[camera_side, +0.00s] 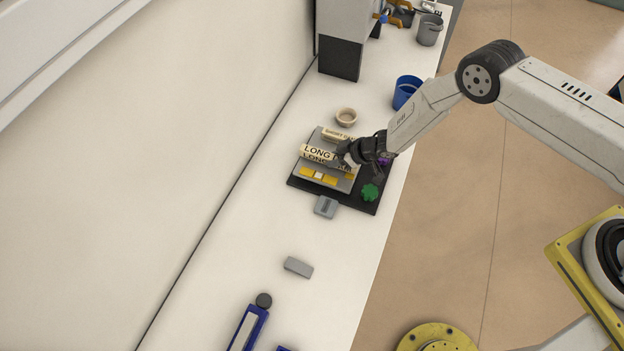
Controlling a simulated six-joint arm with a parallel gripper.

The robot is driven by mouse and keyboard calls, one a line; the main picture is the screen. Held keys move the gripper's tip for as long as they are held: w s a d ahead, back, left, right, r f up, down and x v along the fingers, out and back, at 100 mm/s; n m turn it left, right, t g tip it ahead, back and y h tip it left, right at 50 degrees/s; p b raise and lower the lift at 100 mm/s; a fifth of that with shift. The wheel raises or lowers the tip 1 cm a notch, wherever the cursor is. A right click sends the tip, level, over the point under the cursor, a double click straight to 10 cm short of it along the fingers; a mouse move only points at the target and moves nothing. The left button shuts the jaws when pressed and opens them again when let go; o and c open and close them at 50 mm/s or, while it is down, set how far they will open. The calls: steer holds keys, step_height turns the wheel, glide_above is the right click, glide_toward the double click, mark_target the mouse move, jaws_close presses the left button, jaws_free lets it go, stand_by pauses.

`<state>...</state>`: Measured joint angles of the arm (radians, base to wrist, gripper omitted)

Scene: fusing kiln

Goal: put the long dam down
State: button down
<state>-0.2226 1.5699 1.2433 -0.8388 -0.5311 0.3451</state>
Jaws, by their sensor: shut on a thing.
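The long dam (316,153) is a cream bar with "LONG" lettering, over the grey plate (321,139) on the black mat (303,185). My gripper (346,158) is shut on the right end of the long dam. I cannot tell whether the bar touches the plate or hangs just above it. A shorter cream bar (337,135), lettered "SHORT", lies behind it. Yellow pieces (309,172) with a pale one between them lie in front of it. My gripper hides part of the plate's right side.
A green lump (370,192) sits on the mat's right side, and a grey block (326,207) at its front edge. A small beige bowl (346,117) and a blue cup (406,92) stand behind. Another grey block (298,267) lies nearer, with clear counter around it.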

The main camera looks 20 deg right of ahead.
steer(key=shift+r, duration=0.5)
steer(key=s+d+r, duration=0.4)
steer(key=s+r, duration=0.7)
steer(key=s, duration=0.2)
steer(key=shift+s, duration=0.2)
stand_by(0.3)
